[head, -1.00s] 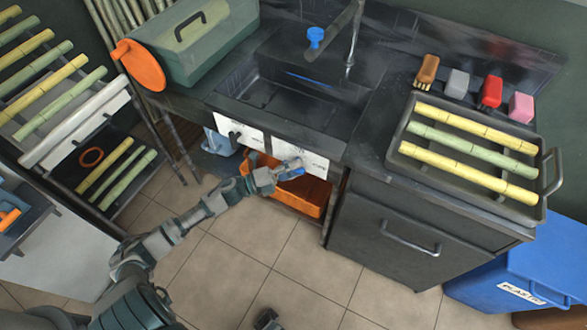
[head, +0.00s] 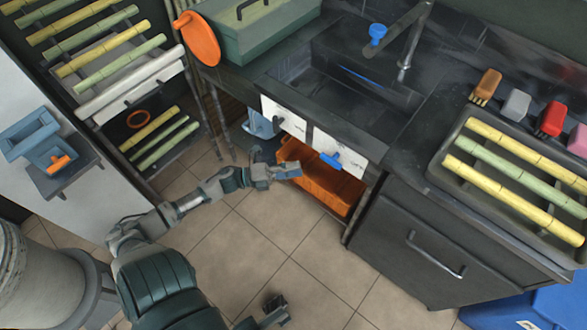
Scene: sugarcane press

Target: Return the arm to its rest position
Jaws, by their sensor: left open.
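My left arm comes in from the lower left, partly stretched out over the tiled floor. Its gripper (head: 277,165) is open and empty, in front of the orange bin (head: 322,188) under the sink counter. It is apart from the blue handle (head: 331,160) on the white panel (head: 341,147), which is up and to the right of it. Part of my right gripper (head: 273,311) shows low at the bottom edge over the floor; its jaws are too unclear to judge.
The black sink (head: 345,85) and counter stand behind. A grey cabinet (head: 430,235) is at the right, under a tray of cane (head: 445,185). A cane rack (head: 130,90) and a white unit (head: 85,195) stand at the left. Floor (head: 235,240) between is clear.

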